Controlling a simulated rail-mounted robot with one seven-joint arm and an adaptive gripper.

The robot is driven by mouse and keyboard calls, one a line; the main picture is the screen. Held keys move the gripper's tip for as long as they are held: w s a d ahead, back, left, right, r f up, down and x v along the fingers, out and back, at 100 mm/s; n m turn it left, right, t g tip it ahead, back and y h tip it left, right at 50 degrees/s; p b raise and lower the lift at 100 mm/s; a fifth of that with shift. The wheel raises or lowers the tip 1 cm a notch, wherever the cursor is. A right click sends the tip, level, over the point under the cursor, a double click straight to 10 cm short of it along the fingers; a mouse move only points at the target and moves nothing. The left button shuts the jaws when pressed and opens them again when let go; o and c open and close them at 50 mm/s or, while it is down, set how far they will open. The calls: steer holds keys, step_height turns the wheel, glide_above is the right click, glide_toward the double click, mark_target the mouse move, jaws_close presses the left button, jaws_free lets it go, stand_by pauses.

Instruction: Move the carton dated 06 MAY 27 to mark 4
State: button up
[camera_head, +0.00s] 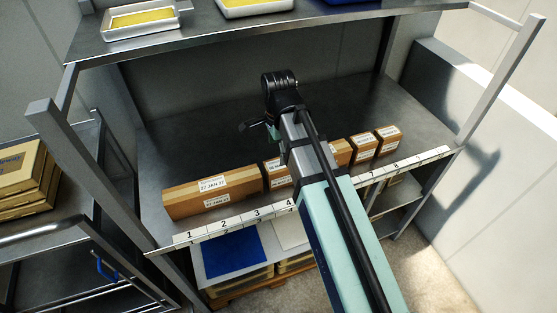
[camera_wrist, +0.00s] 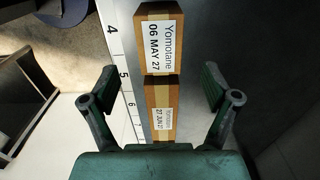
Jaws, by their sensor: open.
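The carton dated 06 MAY 27 (camera_wrist: 159,60) is brown with tape and a white label reading Yomotane. In the wrist view it is at the top, alongside marks 4 and 5 of the numbered strip (camera_wrist: 118,62). A second carton (camera_wrist: 160,97), its small label apparently 27 JUN 27, stands end to end with it. My gripper (camera_wrist: 158,80) is open and empty, its fingers appearing on either side of the row; its height above them is unclear. In the head view my arm hides part of the row, and I cannot tell which carton there is 06 MAY 27.
In the head view a long carton dated 27 JAN 27 (camera_head: 213,193) stands behind marks 1 to 3. Smaller cartons (camera_head: 363,148) (camera_head: 388,138) stand to the right. The shelf (camera_head: 200,140) is clear behind the row. An upper shelf (camera_head: 205,42) with trays and side posts (camera_head: 85,160) frame the space.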

steer(key=shift+r+b, duration=0.3)
steer(key=shift+r, duration=1.95)
steer(key=shift+f, duration=0.1)
